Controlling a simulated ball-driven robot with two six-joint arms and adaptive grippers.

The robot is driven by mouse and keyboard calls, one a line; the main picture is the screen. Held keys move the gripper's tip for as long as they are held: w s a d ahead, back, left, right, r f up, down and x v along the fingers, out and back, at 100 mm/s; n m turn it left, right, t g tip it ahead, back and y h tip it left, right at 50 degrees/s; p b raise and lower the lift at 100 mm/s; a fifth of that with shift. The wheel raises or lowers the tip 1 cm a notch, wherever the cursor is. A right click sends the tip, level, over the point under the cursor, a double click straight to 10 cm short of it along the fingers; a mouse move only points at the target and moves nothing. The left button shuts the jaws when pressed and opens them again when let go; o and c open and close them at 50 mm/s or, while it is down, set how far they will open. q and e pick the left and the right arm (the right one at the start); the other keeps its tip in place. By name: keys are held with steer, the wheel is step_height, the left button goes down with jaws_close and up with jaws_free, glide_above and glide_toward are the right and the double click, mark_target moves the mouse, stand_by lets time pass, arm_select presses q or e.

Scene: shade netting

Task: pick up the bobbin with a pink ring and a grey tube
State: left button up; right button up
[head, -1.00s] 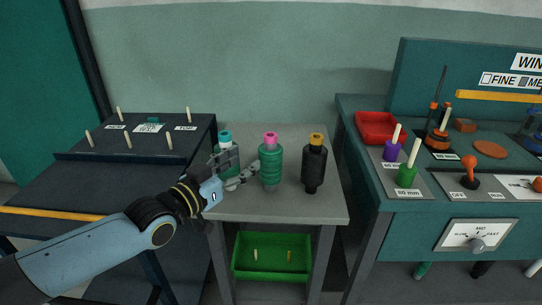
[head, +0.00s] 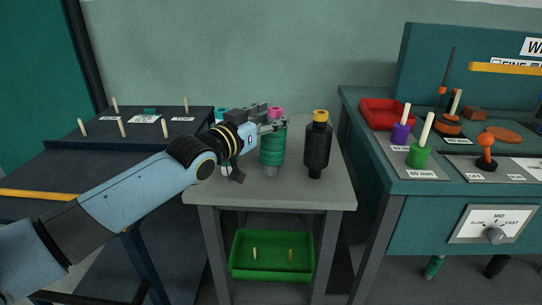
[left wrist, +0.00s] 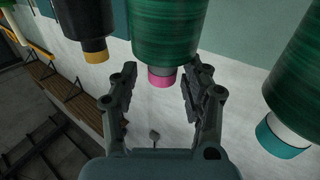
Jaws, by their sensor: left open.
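The bobbin with a pink ring and a grey tube (head: 272,150) stands upright on the grey table, wound with green thread. Its grey tube shows below the thread. In the left wrist view, its pink ring (left wrist: 162,81) lies between the two fingers, with a gap on each side. My left gripper (head: 276,118) is open at the height of the bobbin's top and partly covers it in the head view. The open fingers (left wrist: 158,88) also show in the left wrist view. My right gripper is not in view.
A black bobbin with a yellow ring (head: 317,148) stands close on the right. A green bobbin with a teal ring (left wrist: 283,138) stands on the other side, mostly behind my arm in the head view. A green tray (head: 271,274) sits below the grey table (head: 325,192).

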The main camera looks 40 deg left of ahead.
arm_select(q)
jaws_close()
stand_by(0.3)
stand_by(0.4)
